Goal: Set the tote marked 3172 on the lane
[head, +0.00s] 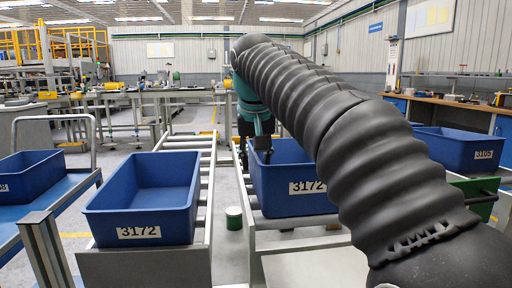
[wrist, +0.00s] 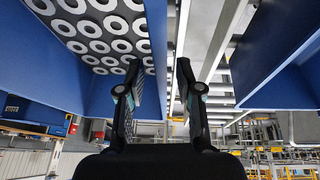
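Two blue totes bear the label 3172. One tote (head: 142,211) sits at the left, upright, its visible inside empty. The other tote (head: 274,186) stands at the centre, partly hidden behind my arm. My gripper (head: 262,147) is at the centre tote's left wall, pointing down. In the wrist view, the gripper (wrist: 159,66) has its two fingers apart. A blue tote wall (wrist: 152,28) appears between them, nearer the left finger; I cannot tell whether they touch. Rows of grey ring-shaped parts (wrist: 100,25) show inside that tote.
Rails of a lane (head: 205,180) run behind the left tote. A small green-topped can (head: 234,218) stands between the two lanes. A blue cart (head: 62,200) with another tote (head: 30,176) is at far left.

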